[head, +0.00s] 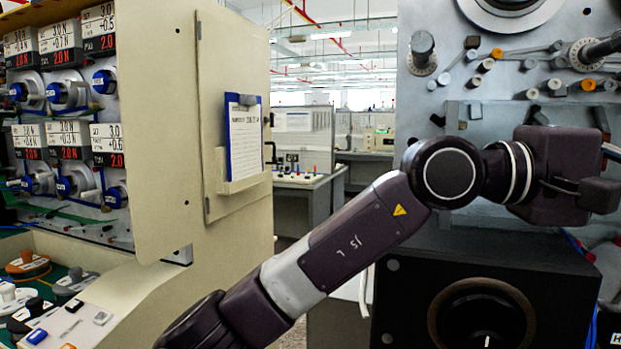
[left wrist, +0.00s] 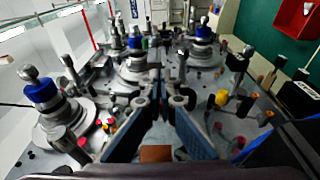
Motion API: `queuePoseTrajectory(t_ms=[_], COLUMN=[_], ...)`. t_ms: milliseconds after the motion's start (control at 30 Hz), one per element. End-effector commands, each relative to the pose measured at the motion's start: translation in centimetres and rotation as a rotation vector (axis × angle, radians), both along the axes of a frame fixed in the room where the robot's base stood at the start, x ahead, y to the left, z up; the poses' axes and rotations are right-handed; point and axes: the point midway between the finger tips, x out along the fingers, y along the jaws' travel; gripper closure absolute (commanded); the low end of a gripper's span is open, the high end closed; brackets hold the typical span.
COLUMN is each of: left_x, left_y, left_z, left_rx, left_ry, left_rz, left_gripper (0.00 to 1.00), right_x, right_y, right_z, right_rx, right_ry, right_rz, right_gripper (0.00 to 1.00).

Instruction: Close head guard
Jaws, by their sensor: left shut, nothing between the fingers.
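I cannot pick out the head guard for certain in either view. In the left wrist view my left gripper (left wrist: 158,82) points at a grey plate (left wrist: 92,88) with winding parts. Its fingers with blue sides come together at the tips, shut with nothing held. In the head view my left arm reaches from the bottom to the right, its dark wrist in front of a grey machine face (head: 430,100). The fingertips cannot be made out there. My right gripper is not in view.
Blue-collared spindles (left wrist: 42,92) and several small posts stick up around the gripper. A red box (left wrist: 297,18) hangs on a green wall at right. In the head view, a cream cabinet (head: 160,120) with a clipboard (head: 244,140) stands left, a black panel (head: 410,310) below the wrist.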

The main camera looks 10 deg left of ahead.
Motion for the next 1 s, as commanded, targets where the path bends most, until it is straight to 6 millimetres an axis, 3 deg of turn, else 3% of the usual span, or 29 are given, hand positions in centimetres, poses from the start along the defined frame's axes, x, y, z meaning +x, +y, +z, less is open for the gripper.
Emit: queuePoseTrajectory(t_ms=[200, 767, 1000], left_x=[0.4, 0.5, 0.4], left_y=[-0.2, 0.0, 3.2], left_z=[0.0, 0.1, 0.1], left_rx=[0.000, -0.001, -0.002], left_ry=[-0.001, 0.000, -0.001], left_rz=[-0.002, -0.002, 0.000], left_gripper=[1.00, 1.00, 1.00], right_x=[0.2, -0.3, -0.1], right_y=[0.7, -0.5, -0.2], right_z=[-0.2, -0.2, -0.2], right_rx=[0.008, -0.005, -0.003], right_ry=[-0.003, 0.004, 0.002], right_rz=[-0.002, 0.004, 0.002], right_gripper=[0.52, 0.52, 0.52])
